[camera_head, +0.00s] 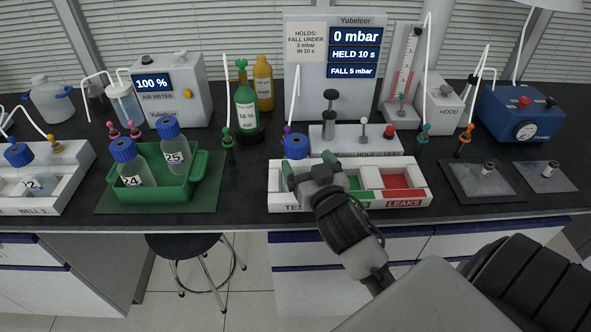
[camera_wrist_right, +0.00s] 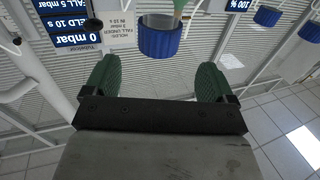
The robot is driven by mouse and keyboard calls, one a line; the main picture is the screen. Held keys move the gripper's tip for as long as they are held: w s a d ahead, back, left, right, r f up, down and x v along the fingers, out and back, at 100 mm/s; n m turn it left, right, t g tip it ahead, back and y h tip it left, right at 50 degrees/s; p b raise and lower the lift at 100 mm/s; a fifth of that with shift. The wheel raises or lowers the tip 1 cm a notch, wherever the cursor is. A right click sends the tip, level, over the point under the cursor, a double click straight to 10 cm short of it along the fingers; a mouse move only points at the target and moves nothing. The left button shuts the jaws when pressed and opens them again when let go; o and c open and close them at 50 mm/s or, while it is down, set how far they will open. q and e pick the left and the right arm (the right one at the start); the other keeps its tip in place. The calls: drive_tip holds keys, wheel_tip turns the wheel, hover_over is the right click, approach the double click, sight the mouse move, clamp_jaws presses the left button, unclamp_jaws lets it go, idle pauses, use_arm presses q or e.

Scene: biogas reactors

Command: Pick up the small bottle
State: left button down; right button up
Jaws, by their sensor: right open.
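A bottle with a blue cap (camera_head: 295,146) stands at the left end of the white test tray (camera_head: 275,203); its body is largely hidden behind my right gripper (camera_head: 308,166). The gripper is open, its two green fingers apart, just in front of the bottle. In the right wrist view a blue cap (camera_wrist_right: 160,40) shows ahead of and between the open fingers (camera_wrist_right: 157,76), apart from both. Blue-capped bottles 24 (camera_head: 132,172) and 25 (camera_head: 174,152) stand in a green crate (camera_head: 175,188). My left gripper is out of view.
The tray's right part has a green section and a red "LEAKS" section (camera_head: 403,182). Behind it stand a white hold-test unit (camera_head: 350,138) and a display (camera_head: 355,54) reading 0 mbar. A green bottle (camera_head: 246,112) stands left of them. Bare bench shows left of the tray.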

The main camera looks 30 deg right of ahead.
sight(296, 142)
drive_tip(key=x, duration=0.2)
drive_tip(key=shift+w+d, duration=0.15)
drive_tip(key=shift+w, duration=0.1)
drive_tip(key=p+x, duration=0.1)
drive_tip(key=x, duration=0.3)
drive_tip(key=shift+w+r+p, duration=0.1)
drive_tip(key=shift+w+p, duration=0.25)
drive_tip(key=shift+w, duration=0.05)
drive_tip(key=shift+w+d, duration=0.15)
drive_tip(key=shift+w, duration=0.25)
drive_tip(key=shift+s, duration=0.1)
drive_tip(key=shift+c, duration=0.2)
drive_tip(key=c, duration=1.2)
drive_tip(key=shift+c, duration=0.9)
